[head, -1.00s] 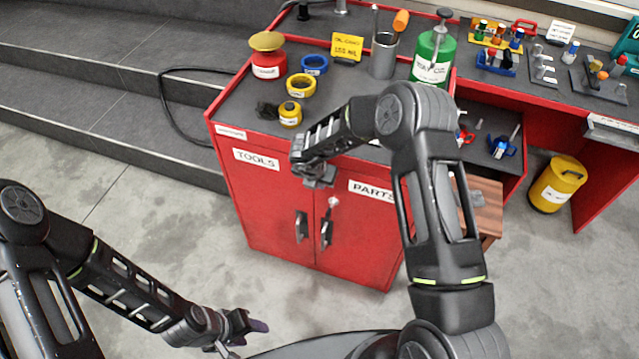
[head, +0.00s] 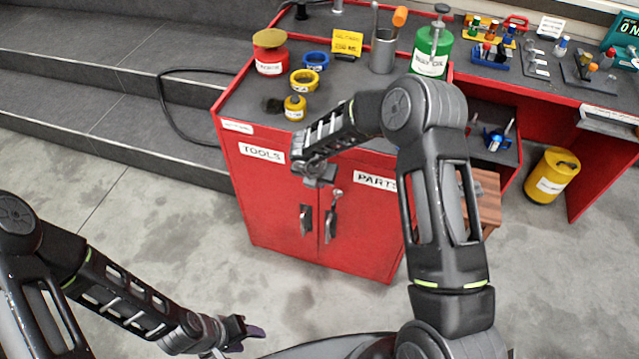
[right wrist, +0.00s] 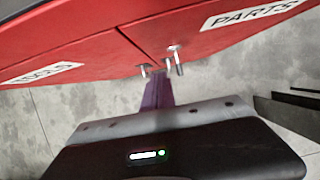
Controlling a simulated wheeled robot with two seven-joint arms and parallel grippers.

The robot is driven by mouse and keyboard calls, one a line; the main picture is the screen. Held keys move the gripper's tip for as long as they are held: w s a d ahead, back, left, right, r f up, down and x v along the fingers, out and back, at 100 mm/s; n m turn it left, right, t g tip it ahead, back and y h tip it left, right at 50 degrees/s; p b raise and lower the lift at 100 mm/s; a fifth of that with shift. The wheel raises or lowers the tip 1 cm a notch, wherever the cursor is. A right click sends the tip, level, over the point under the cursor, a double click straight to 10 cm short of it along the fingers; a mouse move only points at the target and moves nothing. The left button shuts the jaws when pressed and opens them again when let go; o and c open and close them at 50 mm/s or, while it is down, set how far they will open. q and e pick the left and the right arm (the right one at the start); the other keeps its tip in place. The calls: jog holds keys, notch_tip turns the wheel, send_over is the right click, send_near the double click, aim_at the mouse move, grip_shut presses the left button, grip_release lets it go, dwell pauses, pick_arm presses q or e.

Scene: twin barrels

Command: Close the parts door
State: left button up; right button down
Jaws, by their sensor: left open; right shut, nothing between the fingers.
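The parts door (head: 368,228) is the right-hand front door of the red cabinet, labelled PARTS. It looks about flush with the tools door (head: 268,195); a small gap cannot be ruled out. The parts door's dark handle (head: 330,227) stands beside the seam. My right gripper (head: 320,178) is shut and empty, in front of the doors' upper part near the seam. In the right wrist view its purple fingers (right wrist: 158,92) point towards the seam, just short of the handles; contact cannot be told. My left gripper (head: 250,333) is open and empty, low over the floor.
Cans, tape rolls and a green oil bottle (head: 432,50) stand on the cabinet top. A wooden stool (head: 488,200) and yellow can (head: 552,176) are to the right. Grey steps (head: 120,90) rise behind left. The floor in front is clear.

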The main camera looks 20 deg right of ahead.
jog(key=v, duration=0.7)
jog(key=shift+s+r, duration=0.2)
jog(key=shift+d, duration=0.1)
jog(key=s+a+f+n+t+y, duration=0.1)
jog(key=s+a+f+n+y, duration=0.2)
jog(key=n, duration=1.1)
jog(key=s+a+f+n+t, duration=0.1)
jog(key=s+a+f+n, duration=0.3)
jog(key=n, duration=1)
jog(key=s+a+f+n+g+y, duration=0.1)
jog(key=s+a+f+n, duration=0.1)
jog(key=s, duration=0.5)
jog(key=s+a+f+n+g+y, duration=0.1)
jog(key=s+a+f+n+g, duration=0.1)
jog(key=s+n, duration=0.5)
jog(key=s+a+f+n+g+y, duration=0.1)
jog(key=s+f+n, duration=0.3)
jog(key=s, duration=0.5)
jog(key=shift+a+f+n+g+y, duration=0.35)
jog(key=shift+a+n+g+y, duration=0.05)
jog(key=shift+a+n+y, duration=0.1)
